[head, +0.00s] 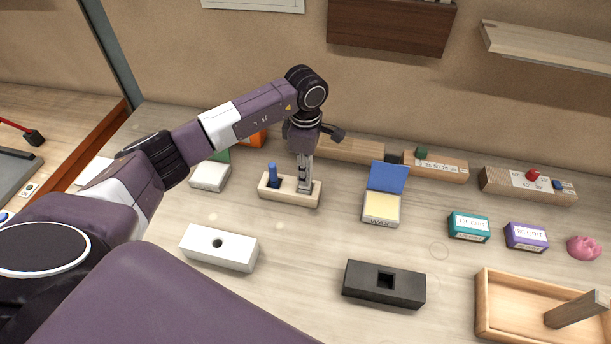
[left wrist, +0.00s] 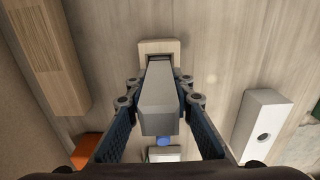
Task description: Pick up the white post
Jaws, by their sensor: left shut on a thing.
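My left gripper (head: 304,186) points down at the right end of a small pale wooden rack (head: 290,198). Its fingers are shut on a square post (left wrist: 158,108), which looks light grey in the left wrist view and runs between them. The post's far end meets the rack (left wrist: 153,46); I cannot tell whether it is still seated. In the head view the fingers mostly hide the post. My right gripper is not in view.
In front lie a white block (head: 228,252) with a round hole and a black block (head: 372,289) with a square hole. A blue-lidded box (head: 381,210) stands right of the rack. A wooden tray (head: 500,322) sits front right. Bare table lies between these.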

